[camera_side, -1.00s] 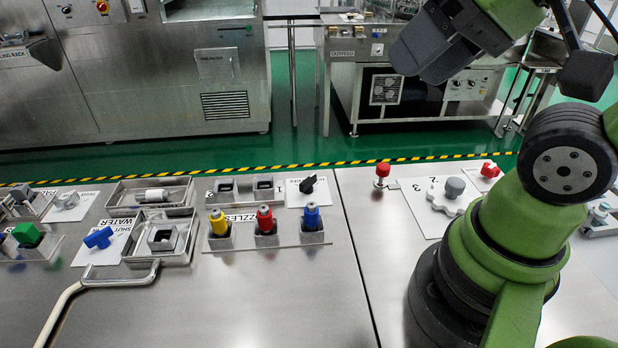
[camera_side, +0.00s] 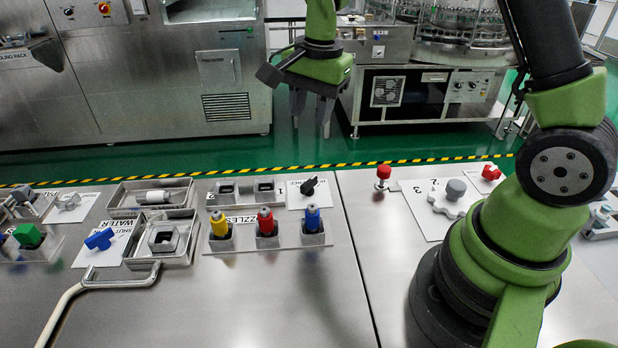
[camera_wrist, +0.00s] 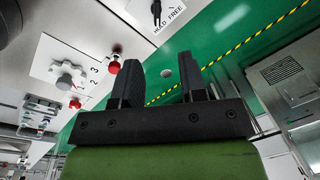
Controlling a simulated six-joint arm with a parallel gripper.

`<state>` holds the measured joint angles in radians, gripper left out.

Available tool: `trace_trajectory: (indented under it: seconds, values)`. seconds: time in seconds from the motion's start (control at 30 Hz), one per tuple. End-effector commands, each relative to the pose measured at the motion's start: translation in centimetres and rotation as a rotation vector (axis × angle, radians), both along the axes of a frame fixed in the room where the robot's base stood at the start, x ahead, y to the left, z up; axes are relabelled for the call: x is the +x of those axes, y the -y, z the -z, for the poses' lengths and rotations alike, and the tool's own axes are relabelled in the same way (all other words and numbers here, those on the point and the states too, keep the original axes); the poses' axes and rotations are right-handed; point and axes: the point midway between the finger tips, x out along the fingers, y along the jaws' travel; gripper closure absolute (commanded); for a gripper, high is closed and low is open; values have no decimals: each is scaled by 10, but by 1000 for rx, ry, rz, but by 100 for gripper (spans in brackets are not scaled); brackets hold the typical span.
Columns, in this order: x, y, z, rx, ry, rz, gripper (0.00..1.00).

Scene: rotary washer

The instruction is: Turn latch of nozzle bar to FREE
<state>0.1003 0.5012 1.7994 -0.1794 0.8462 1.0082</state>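The latch is a small black handle (camera_side: 309,186) on a white plate at the back of the left bench, right of the nozzle bar (camera_side: 245,190). In the wrist view the latch (camera_wrist: 156,10) shows at the top edge, partly cut off, beside the words HOLD and FREE. I cannot tell which word it points to. My gripper (camera_side: 311,122) hangs above and behind the latch, fingers pointing down and apart from it. In the wrist view both dark fingers of my gripper (camera_wrist: 160,66) are spread with nothing between them.
Yellow (camera_side: 219,226), red (camera_side: 266,222) and blue (camera_side: 313,218) nozzles stand in holders in front of the bar. A red knob (camera_side: 383,172) and a grey knob (camera_side: 455,188) are on the right bench. The air around my gripper is clear.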

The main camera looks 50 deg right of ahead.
Motion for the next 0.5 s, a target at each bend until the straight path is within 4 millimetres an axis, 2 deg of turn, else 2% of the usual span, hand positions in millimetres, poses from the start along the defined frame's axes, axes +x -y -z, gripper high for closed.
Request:
trace_trajectory:
  seconds: [0.03, 0.2, 0.5]
  values:
    - [6, 4, 20, 0, -38, 52, 62]
    - [15, 12, 58, -3, -102, 176, 62]
    - [16, 14, 91, -4, -123, 213, 62]
